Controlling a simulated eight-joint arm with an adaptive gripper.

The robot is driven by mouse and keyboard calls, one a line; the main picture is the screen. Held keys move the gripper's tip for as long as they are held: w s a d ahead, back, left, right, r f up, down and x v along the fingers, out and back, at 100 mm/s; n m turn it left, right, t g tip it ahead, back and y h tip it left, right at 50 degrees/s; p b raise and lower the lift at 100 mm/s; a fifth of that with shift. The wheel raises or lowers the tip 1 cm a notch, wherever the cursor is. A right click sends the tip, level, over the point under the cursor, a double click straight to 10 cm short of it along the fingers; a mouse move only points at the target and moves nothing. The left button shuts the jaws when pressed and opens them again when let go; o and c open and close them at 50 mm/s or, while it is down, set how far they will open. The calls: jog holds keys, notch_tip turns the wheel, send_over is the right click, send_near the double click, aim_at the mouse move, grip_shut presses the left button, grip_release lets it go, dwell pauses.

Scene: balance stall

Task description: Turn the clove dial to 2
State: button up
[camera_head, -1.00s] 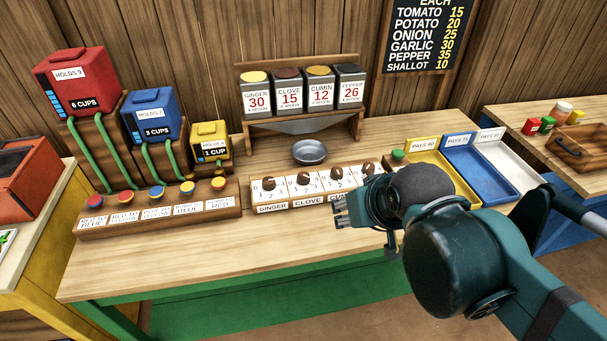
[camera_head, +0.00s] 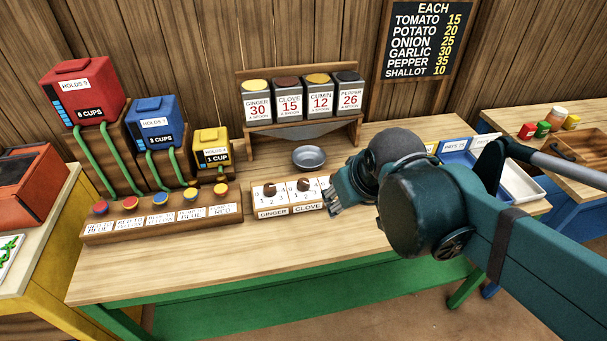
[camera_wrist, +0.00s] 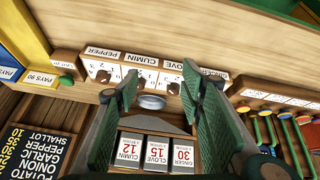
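The clove dial (camera_head: 303,185) is a brown knob on the white dial panel, above the CLOVE label, just right of the ginger dial (camera_head: 269,189). The number it points at is too small to tell. My gripper (camera_head: 335,205) is to the right of the clove dial, apart from it, and hides the cumin and pepper dials in the head view. In the upside-down wrist view, my gripper (camera_wrist: 159,75) is open with nothing between its two green fingers. The clove dial shows there (camera_wrist: 173,88), between the fingers in the picture and close to the right one.
A metal bowl (camera_head: 309,157) sits behind the panel, below the spice bins (camera_head: 303,98). A row of coloured buttons (camera_head: 160,199) stands left of the panel. A blue tray (camera_head: 462,158) lies to the right. The table front (camera_head: 230,258) is clear.

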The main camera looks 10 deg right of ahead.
jog(key=w+a+r+n+g+p, duration=0.2)
jog(key=w+r+n+p, duration=0.15)
jog(key=w+p, duration=0.35)
jog(key=n+g+p, duration=0.3)
jog(key=n+p, duration=0.3)
jog(key=p, duration=0.4)
send_over(304, 182)
jog(key=shift+s+a+f, duration=0.15)
jog(key=shift+f, duration=1.2)
jog(key=shift+s+a+f, duration=0.15)
jog(key=shift+f, duration=1.15)
jog(key=shift+f, duration=0.2)
jog(key=shift+w+d+f+b, duration=0.15)
jog(key=shift+f+b, duration=0.15)
jog(key=shift+f, duration=1.55)
jog(key=shift+w+d+f+b, duration=0.1)
jog(key=shift+f+b, duration=0.15)
jog(key=shift+f, duration=1.6)
jog(key=shift+h, duration=0.3)
jog(key=c, duration=0.9)
